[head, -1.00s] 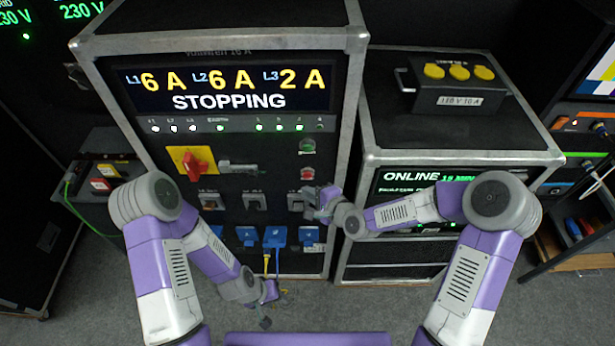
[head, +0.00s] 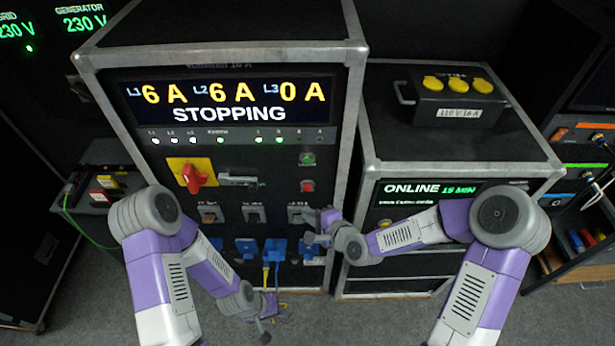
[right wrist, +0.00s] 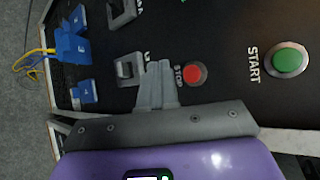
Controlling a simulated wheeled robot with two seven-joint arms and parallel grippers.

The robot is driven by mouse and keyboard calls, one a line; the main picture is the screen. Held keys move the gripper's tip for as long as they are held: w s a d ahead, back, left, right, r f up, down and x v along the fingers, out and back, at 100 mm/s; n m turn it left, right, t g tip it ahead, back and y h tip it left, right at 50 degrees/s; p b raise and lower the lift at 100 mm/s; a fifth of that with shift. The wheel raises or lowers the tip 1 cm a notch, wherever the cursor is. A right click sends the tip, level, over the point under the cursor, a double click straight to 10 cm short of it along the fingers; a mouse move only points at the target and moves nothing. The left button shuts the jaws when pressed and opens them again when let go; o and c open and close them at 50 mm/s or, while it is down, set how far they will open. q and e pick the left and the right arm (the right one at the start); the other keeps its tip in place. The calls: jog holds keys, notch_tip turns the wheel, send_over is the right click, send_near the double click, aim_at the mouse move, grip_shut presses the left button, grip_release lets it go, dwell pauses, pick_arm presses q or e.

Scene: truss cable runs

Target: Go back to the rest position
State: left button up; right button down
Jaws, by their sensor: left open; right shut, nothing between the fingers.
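In the head view my left gripper (head: 268,322) hangs low in front of the left cabinet, below its blue plugs, with open jaws and nothing in them. My right gripper (head: 318,230) is in front of the cabinet's lower right, beside the rightmost switch (head: 299,213); its fingers are shut and empty. In the right wrist view the shut fingers (right wrist: 158,84) lie over the panel between a switch (right wrist: 128,68) and the red STOP button (right wrist: 194,75). Whether they touch the panel is unclear. The green START button (right wrist: 288,62) is to the right.
The left cabinet's display (head: 224,103) reads 6 A, 6 A, 0 A and STOPPING. A red rotary switch (head: 192,176) sits on a yellow plate. Blue plugs (head: 274,249) with a yellow cable are below. A second cabinet (head: 450,140) showing ONLINE stands right.

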jog(key=s+d+f+n+g+h+b, duration=0.1)
jog(key=s+d+f+n+g+b, duration=0.2)
jog(key=s+f, duration=0.4)
jog(key=s+d+f+n+g+h+b, duration=0.1)
jog(key=s+d+f+n+g+b, duration=0.2)
jog(key=s+f, duration=0.4)
jog(key=s+d+f+n+g+h+b, duration=0.2)
jog(key=s+f+n+b, duration=0.3)
jog(key=f, duration=1.4)
jog(key=shift+s+d+f+g+b, duration=0.15)
jog(key=shift+s+d+g+b, duration=0.35)
jog(key=shift+s+g+b, duration=0.4)
jog(key=c, duration=1.8)
grip_release()
